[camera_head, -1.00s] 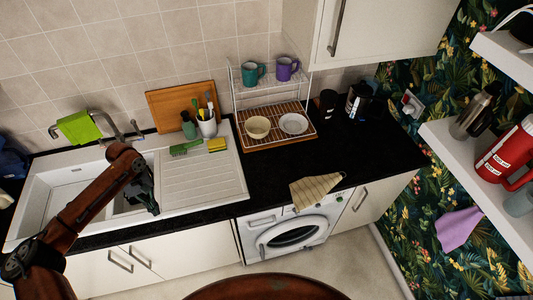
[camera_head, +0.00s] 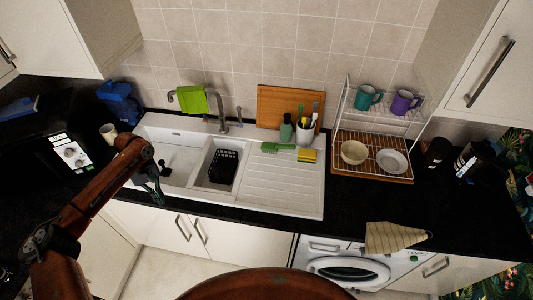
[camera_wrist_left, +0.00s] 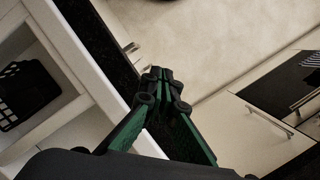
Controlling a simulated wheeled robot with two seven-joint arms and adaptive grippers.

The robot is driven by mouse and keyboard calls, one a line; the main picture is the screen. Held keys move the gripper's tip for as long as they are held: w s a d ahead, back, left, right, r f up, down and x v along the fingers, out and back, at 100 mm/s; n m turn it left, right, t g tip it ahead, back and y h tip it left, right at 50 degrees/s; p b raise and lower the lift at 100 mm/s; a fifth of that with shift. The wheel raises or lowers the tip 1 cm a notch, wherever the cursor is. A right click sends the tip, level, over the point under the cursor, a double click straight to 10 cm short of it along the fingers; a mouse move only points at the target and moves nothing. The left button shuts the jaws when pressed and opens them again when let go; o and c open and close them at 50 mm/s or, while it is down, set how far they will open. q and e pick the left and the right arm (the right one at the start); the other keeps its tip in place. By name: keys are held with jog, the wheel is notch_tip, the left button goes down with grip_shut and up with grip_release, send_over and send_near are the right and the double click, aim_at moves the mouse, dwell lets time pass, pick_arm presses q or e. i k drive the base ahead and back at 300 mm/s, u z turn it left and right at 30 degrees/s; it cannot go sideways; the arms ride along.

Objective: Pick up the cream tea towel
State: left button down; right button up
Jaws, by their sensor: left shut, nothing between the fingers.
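The cream tea towel (camera_head: 394,237) has thin darker stripes and hangs over the front edge of the black worktop, above the washing machine. It lies at the lower right of the head view. My left gripper (camera_head: 158,196) is by the front of the white sink, far to the left of the towel. In the left wrist view the green-sided fingers (camera_wrist_left: 160,75) meet at their tips, shut and empty, beside the sink's front edge. The towel is not in the left wrist view. My right gripper is not in view.
The white sink (camera_head: 268,200) with a black basket (camera_head: 222,166) fills the middle of the worktop. A wire rack (camera_head: 372,172) with mugs and bowls stands at the back right. A washing machine (camera_head: 350,268) stands below the towel. Bare black worktop lies around the towel.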

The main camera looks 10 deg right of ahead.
aim_at(381, 238)
jog(key=i, duration=0.65)
jog(key=z, duration=3.4)
jog(key=i, duration=0.5)
jog(key=u, duration=0.05)
